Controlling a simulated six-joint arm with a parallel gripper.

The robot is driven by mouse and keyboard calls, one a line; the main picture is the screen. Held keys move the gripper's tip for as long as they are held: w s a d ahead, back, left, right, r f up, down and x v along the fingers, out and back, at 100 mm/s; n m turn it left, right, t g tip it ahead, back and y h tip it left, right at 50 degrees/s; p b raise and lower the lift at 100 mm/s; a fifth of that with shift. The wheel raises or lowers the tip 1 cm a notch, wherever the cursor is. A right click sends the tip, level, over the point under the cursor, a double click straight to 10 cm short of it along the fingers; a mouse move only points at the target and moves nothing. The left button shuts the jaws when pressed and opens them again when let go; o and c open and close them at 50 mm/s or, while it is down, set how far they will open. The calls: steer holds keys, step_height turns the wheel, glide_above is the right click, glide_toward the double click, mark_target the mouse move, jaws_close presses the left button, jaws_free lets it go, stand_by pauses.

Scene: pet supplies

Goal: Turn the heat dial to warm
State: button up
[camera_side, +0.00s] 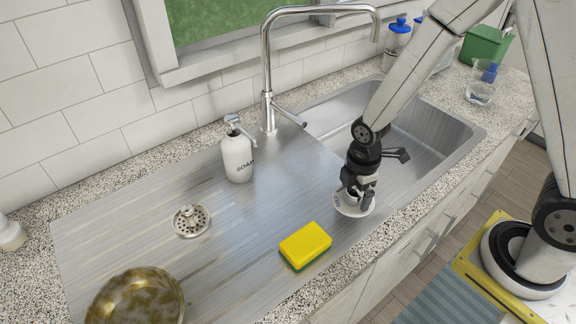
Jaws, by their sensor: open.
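A small white round piece (340,207) lies on the metal drainboard near its front right, with faint dark marks on its rim. It looks like the heat dial, but its marks are too small to read. My gripper (356,195) is right above it, pointing down, with open fingers around or just over its raised white middle. The fingers hide much of that middle, so I cannot tell whether they touch it or which way the dial points.
A yellow and green sponge (305,244) lies left of the dial. A soap bottle (237,158), a sink strainer (191,221) and a stained brass-coloured bowl (135,297) stand farther left. The tall faucet (266,75) rises behind. The sink basin (425,140) opens at right.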

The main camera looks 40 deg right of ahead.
steer(key=c, duration=1.3)
steer(key=shift+m, duration=0.5)
steer(key=m, duration=1)
steer(key=shift+a+m, duration=0.1)
steer(key=shift+m, duration=0.2)
steer(key=o, duration=1.3)
